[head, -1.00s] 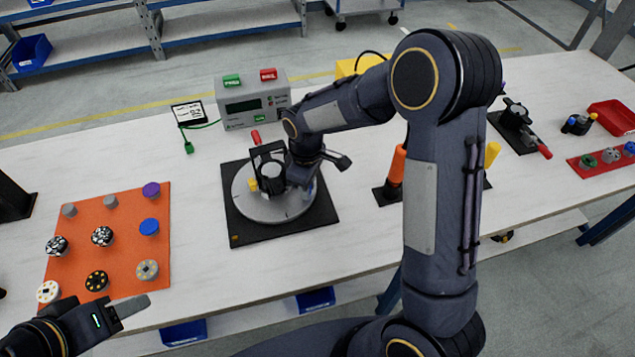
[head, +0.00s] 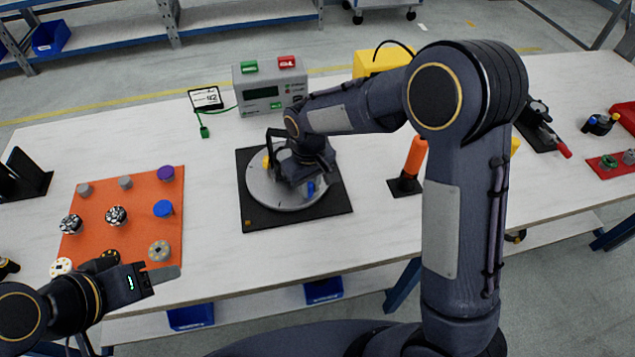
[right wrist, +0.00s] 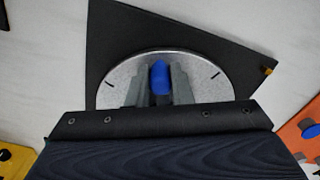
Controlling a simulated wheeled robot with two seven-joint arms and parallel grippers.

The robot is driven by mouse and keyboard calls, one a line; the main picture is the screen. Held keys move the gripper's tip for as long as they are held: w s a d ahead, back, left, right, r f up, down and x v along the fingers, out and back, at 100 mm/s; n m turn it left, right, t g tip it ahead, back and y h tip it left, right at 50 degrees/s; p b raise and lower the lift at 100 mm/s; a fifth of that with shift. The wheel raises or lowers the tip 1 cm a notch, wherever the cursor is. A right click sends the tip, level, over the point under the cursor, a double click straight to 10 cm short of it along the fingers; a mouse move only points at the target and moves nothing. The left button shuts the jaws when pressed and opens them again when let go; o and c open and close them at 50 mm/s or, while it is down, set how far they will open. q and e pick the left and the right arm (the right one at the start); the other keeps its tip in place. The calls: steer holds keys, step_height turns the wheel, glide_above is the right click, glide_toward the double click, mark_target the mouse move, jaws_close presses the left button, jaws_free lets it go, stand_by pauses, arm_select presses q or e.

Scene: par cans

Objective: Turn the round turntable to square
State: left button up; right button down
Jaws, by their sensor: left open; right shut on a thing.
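The round grey turntable (head: 270,192) sits on a black square base (head: 258,220) on the white table; it also shows in the right wrist view (right wrist: 210,67). Dark tick marks are on the disc. My right gripper (right wrist: 159,85) is shut on a blue peg (right wrist: 160,75) standing on the disc. In the head view the blue peg (head: 311,188) shows just below the right hand, which hides part of the disc. My left gripper (head: 165,277) is open and empty over the front table edge.
An orange mat (head: 140,210) with several round pieces lies left of the turntable. A grey control box (head: 270,92) stands behind it, with a small display (head: 206,98) on its left. An orange-handled tool (head: 415,155) stands to the right.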

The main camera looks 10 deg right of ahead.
mark_target(266, 198)
steer(key=shift+s+a+m, duration=0.2)
steer(key=shift+a+m, duration=0.55)
steer(key=shift+m, duration=0.1)
steer(key=shift+s+a+m, duration=0.2)
steer(key=shift+a+m, duration=0.5)
steer(key=shift+m, duration=0.15)
steer(key=shift+a+m, duration=1.6)
steer(key=shift+m, duration=0.3)
steer(key=shift+w+a+m, duration=0.25)
steer(key=shift+a+m, duration=0.3)
steer(key=shift+m, duration=0.15)
steer(key=shift+w+a+m, duration=0.2)
steer(key=shift+a+m, duration=0.35)
steer(key=shift+m, duration=0.15)
steer(key=shift+w+a+r+m+p, duration=0.1)
steer(key=shift+w+a+m, duration=0.2)
steer(key=shift+m, duration=0.25)
steer(key=shift+w+a+f+m+p, duration=0.1)
steer(key=shift+w+a+m+p, duration=0.1)
steer(key=shift+a+m, duration=0.25)
steer(key=shift+w+a+r+m+p, duration=0.1)
steer(key=shift+w+a+m, duration=0.2)
steer(key=shift+m, duration=0.3)
steer(key=shift+a, duration=0.1)
steer(key=c, duration=1.3)
jaws_free()
